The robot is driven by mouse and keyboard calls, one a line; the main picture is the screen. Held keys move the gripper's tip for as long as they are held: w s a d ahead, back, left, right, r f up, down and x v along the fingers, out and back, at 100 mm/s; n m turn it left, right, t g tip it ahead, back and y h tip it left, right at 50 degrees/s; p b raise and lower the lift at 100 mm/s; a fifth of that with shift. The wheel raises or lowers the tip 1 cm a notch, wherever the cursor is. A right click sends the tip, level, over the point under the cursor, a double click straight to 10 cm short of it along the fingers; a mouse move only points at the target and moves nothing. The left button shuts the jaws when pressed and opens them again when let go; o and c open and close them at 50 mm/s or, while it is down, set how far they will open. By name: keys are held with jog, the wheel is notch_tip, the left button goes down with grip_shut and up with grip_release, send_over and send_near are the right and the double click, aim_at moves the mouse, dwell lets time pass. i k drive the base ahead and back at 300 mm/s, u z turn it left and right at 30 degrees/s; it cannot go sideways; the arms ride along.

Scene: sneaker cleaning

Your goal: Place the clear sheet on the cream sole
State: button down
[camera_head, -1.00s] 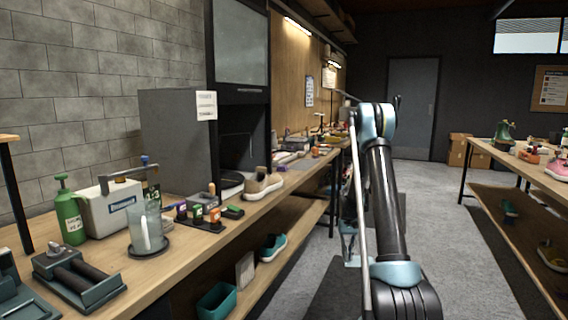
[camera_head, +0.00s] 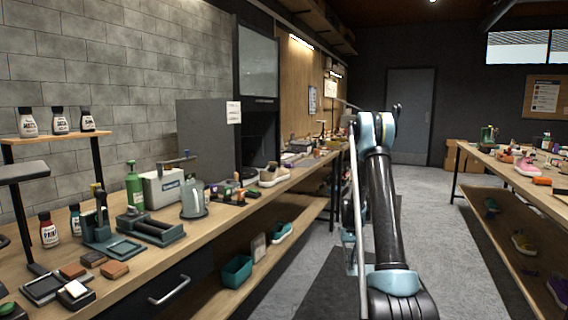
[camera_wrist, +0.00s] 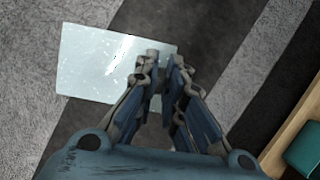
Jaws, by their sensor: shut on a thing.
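In the wrist view my gripper (camera_wrist: 162,62) is shut on the clear sheet (camera_wrist: 105,68), gripping it near its right edge. The sheet is a pale, see-through, speckled rectangle extending left of the fingers, above the floor. In the head view the gripper and sheet cannot be made out clearly beside my arm. A beige sneaker (camera_head: 273,175) with a pale sole stands on the left workbench, well away from my gripper. I cannot tell whether it is the cream sole of the task.
The left workbench (camera_head: 215,222) carries bottles, a white cleaner box (camera_head: 172,188), a clear jug (camera_head: 193,199) and brushes. A teal bin (camera_head: 237,271) sits on its lower shelf. A second bench (camera_head: 505,165) with shoes stands right. The grey floor between is open.

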aim_at(286, 158)
jog(key=k, duration=0.3)
jog(key=z, duration=1.35)
jog(key=i, duration=1.25)
jog(key=u, duration=1.8)
jog(key=i, duration=0.65)
jog(key=u, duration=0.05)
